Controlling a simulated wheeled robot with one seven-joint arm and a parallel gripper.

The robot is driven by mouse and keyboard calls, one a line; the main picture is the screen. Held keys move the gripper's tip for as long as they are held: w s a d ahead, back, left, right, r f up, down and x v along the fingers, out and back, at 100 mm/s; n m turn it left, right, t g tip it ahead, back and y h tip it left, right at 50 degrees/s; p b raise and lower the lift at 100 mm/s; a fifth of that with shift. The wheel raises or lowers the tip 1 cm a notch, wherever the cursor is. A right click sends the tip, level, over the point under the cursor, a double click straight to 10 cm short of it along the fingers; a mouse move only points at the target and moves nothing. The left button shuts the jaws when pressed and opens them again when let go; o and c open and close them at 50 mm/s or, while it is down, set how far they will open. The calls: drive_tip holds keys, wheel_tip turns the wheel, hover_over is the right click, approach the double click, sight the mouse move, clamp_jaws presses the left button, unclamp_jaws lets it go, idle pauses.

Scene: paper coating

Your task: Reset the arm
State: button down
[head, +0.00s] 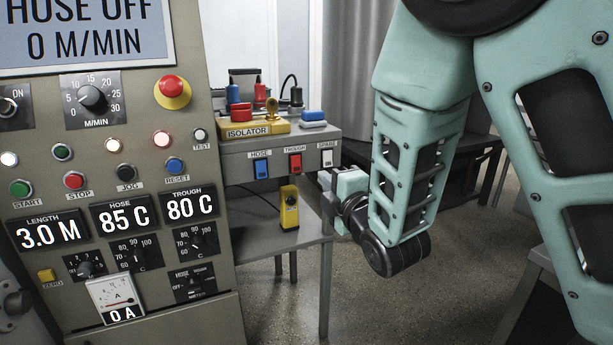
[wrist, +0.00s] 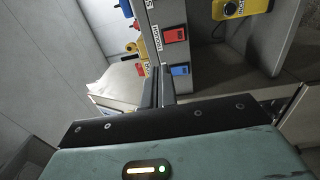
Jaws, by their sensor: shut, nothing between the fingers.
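My teal arm (head: 400,175) reaches down from the upper right in the head view, its wrist bent beside the isolator box. My gripper (wrist: 157,88) is shut and empty in the wrist view, its dark fingers together in front of the box's switch face. In the head view the gripper (head: 328,185) is small and partly hard to make out, just right of the grey box (head: 230,160). The box bears a blue hose switch (head: 261,169), a red trough switch (head: 295,163) and a spare switch (head: 327,158). Whether the fingers touch the box I cannot tell.
A control panel (head: 120,185) fills the left, its displays reading hose off, 0 M/MIN, 3.0 M, 85 C and 80 C. A yellow handheld device (head: 289,208) stands on the shelf (head: 270,236) below the box. Open floor (head: 440,290) lies right of the shelf.

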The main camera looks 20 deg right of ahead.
drive_tip(key=s+a+f+m+g+y, duration=0.1)
drive_tip(key=s+a+f+m+g, duration=0.6)
drive_tip(key=s+a+f+g, duration=0.25)
drive_tip(key=s+d+r+m+g+h, duration=0.2)
drive_tip(key=s+m+g, duration=0.5)
drive_tip(key=s, duration=1.4)
wheel_tip(320, 180, up, 28)
drive_tip(key=n+g+p, duration=0.1)
drive_tip(key=n+p, duration=0.1)
drive_tip(key=p, duration=2.6)
drive_tip(key=shift+a+g, duration=0.2)
drive_tip(key=shift+g, duration=0.15)
